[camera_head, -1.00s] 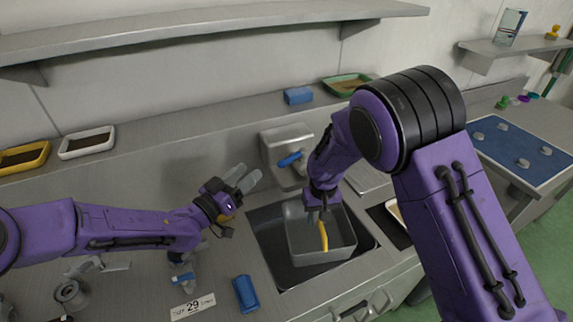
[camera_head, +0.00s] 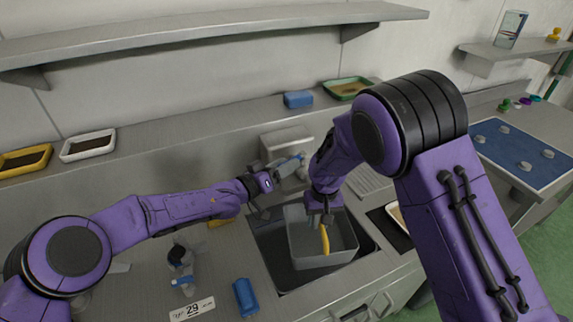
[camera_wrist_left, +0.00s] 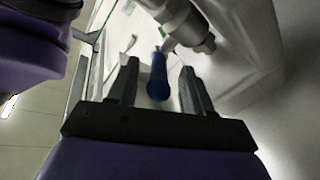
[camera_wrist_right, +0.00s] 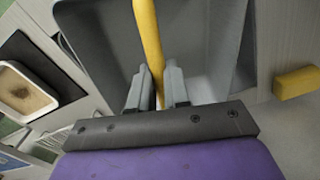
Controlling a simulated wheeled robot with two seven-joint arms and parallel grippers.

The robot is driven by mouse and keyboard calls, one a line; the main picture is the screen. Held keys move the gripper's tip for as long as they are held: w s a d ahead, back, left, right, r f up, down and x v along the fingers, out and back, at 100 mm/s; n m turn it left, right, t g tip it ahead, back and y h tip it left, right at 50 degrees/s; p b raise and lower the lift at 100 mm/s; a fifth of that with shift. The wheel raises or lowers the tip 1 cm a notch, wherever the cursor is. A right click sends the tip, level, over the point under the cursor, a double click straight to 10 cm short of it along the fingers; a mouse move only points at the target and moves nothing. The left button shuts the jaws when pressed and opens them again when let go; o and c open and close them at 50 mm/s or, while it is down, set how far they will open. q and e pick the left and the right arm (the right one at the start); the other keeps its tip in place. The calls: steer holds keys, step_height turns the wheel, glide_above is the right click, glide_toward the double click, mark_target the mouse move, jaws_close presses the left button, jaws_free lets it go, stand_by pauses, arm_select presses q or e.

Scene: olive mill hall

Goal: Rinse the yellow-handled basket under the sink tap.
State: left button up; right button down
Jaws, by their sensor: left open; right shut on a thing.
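The grey basket (camera_head: 303,256) with the yellow handle (camera_head: 325,241) is inside the dark sink (camera_head: 268,272). My right gripper (camera_head: 324,206) is shut on the yellow handle, which also shows between its fingers in the right wrist view (camera_wrist_right: 147,35). The metal tap (camera_wrist_left: 188,28) is at the wall behind the sink. Its blue lever (camera_wrist_left: 158,77) lies between the fingers of my left gripper (camera_wrist_left: 157,85), which is open; I cannot tell whether they touch it. In the head view, my left gripper (camera_head: 279,169) is left of and above the basket. No water shows.
A blue block (camera_head: 245,295) and a "29" card (camera_head: 192,308) lie on the counter left of the sink. A yellow block (camera_wrist_right: 296,82) is beside the sink. The back ledge holds a blue block (camera_head: 298,99) and a green tray (camera_head: 347,87).

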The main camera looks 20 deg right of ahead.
arm_select(q)
steer(key=shift+w+d, duration=0.15)
steer(key=shift+d, duration=0.15)
steer(key=shift+c, duration=0.3)
jaws_close()
steer(key=m+g, duration=0.1)
steer(key=w+m+g+h, duration=0.1)
steer(key=g, duration=0.1)
steer(key=shift+w+a+g, duration=0.1)
steer(key=shift+w+g, duration=0.05)
steer(key=shift+g, duration=0.15)
